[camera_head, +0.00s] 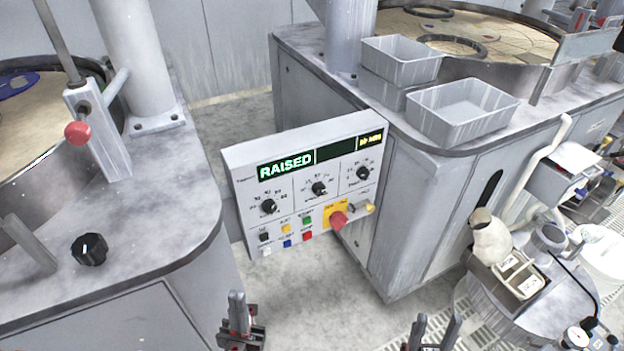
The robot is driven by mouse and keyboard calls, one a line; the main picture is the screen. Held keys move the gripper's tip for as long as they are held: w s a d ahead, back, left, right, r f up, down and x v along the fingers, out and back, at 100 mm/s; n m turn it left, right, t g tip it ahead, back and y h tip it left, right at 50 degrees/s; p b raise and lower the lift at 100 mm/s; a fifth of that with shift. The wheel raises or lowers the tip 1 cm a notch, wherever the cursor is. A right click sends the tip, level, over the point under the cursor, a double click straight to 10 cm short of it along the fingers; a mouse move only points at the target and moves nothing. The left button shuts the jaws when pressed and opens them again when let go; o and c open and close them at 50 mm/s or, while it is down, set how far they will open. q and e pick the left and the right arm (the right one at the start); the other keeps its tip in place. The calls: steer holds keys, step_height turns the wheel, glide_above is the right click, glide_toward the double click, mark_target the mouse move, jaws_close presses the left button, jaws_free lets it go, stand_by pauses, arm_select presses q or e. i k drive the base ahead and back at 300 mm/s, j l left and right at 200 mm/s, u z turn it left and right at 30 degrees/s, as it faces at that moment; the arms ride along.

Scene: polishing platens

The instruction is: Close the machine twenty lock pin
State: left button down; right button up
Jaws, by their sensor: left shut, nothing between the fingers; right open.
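A red ball knob (77,133) sits on a grey upright bracket (101,134) on the left machine's top (165,205); it may be the lock pin, but I cannot tell its state. The control panel (309,188) between the two machines shows a green RAISED display (286,166) and a small yellow display too blurred to read surely. No machine number is readable. My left gripper (237,303) is shut and empty at the bottom, below the panel and well apart from the knob. My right gripper (433,326) is open and empty at the bottom, further right.
A red mushroom button (338,220) sticks out of the panel. A black knob (90,249) stands on the left machine's top. Grey bins (461,108) stand on the right machine. A cluttered round drum (520,310) is at the lower right. Bare floor (330,310) lies between the machines.

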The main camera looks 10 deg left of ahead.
mark_target(77, 133)
steer(key=u, duration=1.4)
